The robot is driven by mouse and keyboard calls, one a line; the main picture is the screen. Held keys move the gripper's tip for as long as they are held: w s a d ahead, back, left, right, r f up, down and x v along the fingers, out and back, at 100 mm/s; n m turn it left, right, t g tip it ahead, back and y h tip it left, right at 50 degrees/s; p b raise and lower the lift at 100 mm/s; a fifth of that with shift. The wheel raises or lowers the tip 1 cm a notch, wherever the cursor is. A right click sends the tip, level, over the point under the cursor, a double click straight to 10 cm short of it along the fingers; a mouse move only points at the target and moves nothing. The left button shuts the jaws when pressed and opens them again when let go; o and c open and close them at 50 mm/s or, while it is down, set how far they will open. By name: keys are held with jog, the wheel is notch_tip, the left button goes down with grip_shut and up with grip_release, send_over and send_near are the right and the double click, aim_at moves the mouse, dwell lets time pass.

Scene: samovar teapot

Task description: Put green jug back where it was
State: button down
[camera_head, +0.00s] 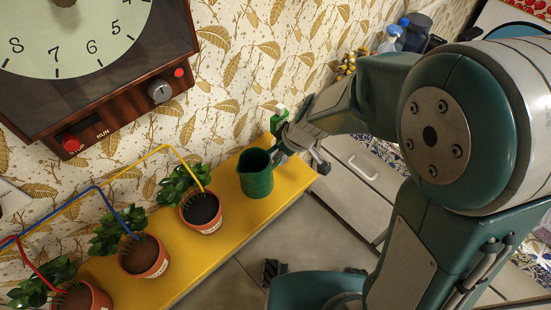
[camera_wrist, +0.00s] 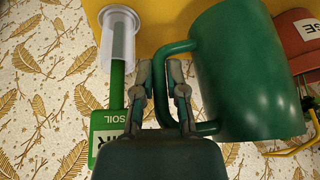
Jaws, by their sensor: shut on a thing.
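The green jug (camera_head: 256,183) is upright over the right end of the yellow shelf, beside the rightmost potted plant. I cannot tell whether its base touches the shelf. In the wrist view the jug (camera_wrist: 245,75) fills the right side, with its handle toward my gripper. My gripper (camera_head: 280,157) is shut on the jug's handle. In the wrist view its two fingers (camera_wrist: 158,82) lie on either side of the handle's upright part.
The yellow shelf (camera_head: 228,232) holds several potted plants left of the jug, with coloured tubes. A green soil sensor (camera_wrist: 106,135) with a clear cup (camera_wrist: 119,38) stands close beside my fingers. A wall timer (camera_head: 120,85) hangs above. White drawers (camera_head: 352,185) are to the right.

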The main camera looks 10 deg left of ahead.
jog(key=shift+w+a+f, duration=0.2)
jog(key=shift+w+f, duration=0.05)
jog(key=shift+f, duration=0.25)
jog(key=shift+w+a+f, duration=0.2)
jog(key=shift+w+f, duration=0.05)
jog(key=shift+f, duration=0.2)
jog(key=shift+a+f, duration=0.2)
jog(key=shift+f, duration=1.35)
jog(key=c, duration=0.7)
grip_release()
jog(key=shift+d+f, duration=0.1)
jog(key=v, duration=1.2)
